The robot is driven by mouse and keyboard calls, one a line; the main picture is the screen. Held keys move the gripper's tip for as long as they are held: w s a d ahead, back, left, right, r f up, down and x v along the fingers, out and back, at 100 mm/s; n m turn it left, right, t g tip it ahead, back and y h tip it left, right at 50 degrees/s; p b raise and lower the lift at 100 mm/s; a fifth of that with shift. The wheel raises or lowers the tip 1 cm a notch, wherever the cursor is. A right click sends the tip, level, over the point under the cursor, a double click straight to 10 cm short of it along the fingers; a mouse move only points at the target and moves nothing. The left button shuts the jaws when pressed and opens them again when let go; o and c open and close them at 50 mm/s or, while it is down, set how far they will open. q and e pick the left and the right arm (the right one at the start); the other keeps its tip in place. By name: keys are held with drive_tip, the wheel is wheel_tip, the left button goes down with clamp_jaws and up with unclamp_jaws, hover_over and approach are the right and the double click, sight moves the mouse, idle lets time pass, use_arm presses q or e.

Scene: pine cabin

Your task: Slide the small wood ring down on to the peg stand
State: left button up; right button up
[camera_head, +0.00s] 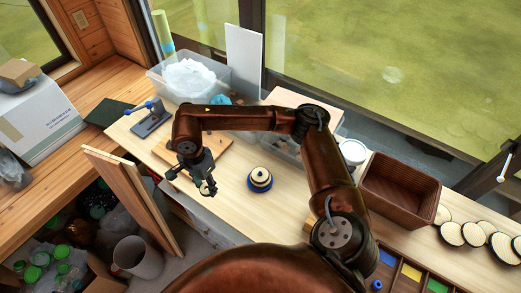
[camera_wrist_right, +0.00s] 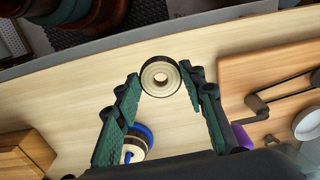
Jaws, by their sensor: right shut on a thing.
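The small wood ring (camera_head: 209,189) has a pale face and a dark edge. My right gripper (camera_head: 204,186) is shut on it, above the light wood table. In the right wrist view the ring (camera_wrist_right: 148,84) sits between the fingertips, its hole facing the camera. The peg stand (camera_head: 260,184) is to the right of the gripper in the head view, apart from the ring. It has blue and pale round layers. In the right wrist view the stand (camera_wrist_right: 146,135) is low, partly hidden by a finger. My left gripper is not in view.
A wooden board (camera_head: 213,150) lies behind the gripper. A clear bin with a white bag (camera_head: 190,78) stands at the back. A brown basket (camera_head: 398,190) and wood slices (camera_head: 450,233) are on the right. Bare table surrounds the stand.

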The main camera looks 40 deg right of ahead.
drive_tip(key=s+d+r+m+p, duration=0.2)
drive_tip(key=d+m, duration=0.4)
drive_tip(key=m, duration=0.3)
drive_tip(key=s+d+r+m+p, duration=0.1)
drive_tip(key=d+m+p, duration=0.3)
drive_tip(key=m, duration=0.5)
drive_tip(key=s+d+r+m+p, duration=0.2)
drive_tip(key=d+r+m+p, duration=0.1)
drive_tip(key=d+m, duration=0.5)
drive_tip(key=shift+s+d+m, duration=0.3)
drive_tip(key=shift+d+m, duration=0.1)
drive_tip(key=shift+d, duration=0.2)
wheel_tip(320, 180, down, 5)
drive_tip(key=b, duration=0.4)
drive_tip(key=shift+w+r, duration=0.1)
drive_tip(key=shift+r, duration=0.05)
drive_tip(key=shift+b, duration=0.55)
